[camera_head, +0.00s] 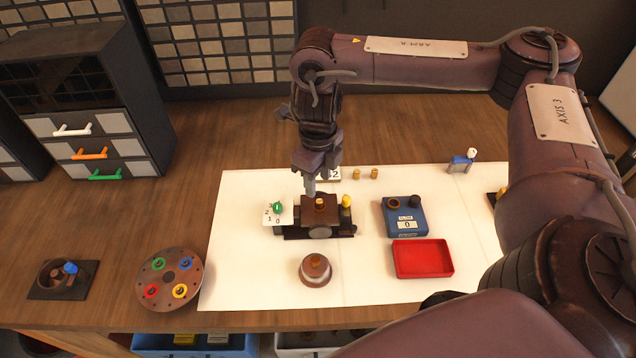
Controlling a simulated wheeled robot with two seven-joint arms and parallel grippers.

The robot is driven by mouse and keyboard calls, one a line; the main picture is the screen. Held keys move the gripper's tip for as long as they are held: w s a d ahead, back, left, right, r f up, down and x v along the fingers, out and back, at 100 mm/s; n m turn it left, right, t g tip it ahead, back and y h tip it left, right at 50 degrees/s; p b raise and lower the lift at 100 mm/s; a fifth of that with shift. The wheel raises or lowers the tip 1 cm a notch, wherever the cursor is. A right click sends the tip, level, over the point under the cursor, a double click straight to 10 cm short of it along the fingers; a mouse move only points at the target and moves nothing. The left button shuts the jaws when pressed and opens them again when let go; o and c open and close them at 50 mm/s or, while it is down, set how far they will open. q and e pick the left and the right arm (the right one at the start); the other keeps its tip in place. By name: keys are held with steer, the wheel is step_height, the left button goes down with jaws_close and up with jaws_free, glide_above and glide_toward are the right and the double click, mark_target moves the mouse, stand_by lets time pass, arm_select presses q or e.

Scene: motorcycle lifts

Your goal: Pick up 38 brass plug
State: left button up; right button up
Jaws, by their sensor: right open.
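Two small brass plugs stand side by side on the white mat, a left one (358,174) and a right one (374,173), near its back edge. A label card (333,174) beside them is partly hidden by my gripper. Another brass piece (320,202) sits on top of the dark brown fixture (320,216). I cannot read a 38 on any of them. My right gripper (311,188) points down just above the fixture, close to the brass piece, and is open. Its fingers are seen nearly edge-on, so the gap barely shows. My left gripper is not in view.
A blue device (408,222), a red tray (423,258) and a round brown-and-white piece (315,270) stand on the mat (240,195). A round plate with coloured rings (170,278) lies left. A drawer cabinet (85,100) stands back left. The mat's left side is mostly clear.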

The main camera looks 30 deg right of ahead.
mark_target(319, 201)
steer(key=shift+w+d+f, duration=0.3)
steer(key=shift+w+f, duration=0.15)
steer(key=shift+f, duration=0.2)
steer(key=shift+s+a+f+b, duration=0.3)
steer(key=shift+s+f+b, duration=0.1)
steer(key=shift+s+f, duration=0.15)
steer(key=shift+f, duration=0.45)
steer(key=f, duration=0.3)
steer(key=shift+w+d+f+b, duration=0.25)
steer(key=shift+w+d+b, duration=0.05)
steer(key=shift+w+b, duration=0.1)
steer(key=shift+f, duration=0.4)
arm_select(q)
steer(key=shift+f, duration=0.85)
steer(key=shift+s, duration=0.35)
arm_select(e)
jaws_close()
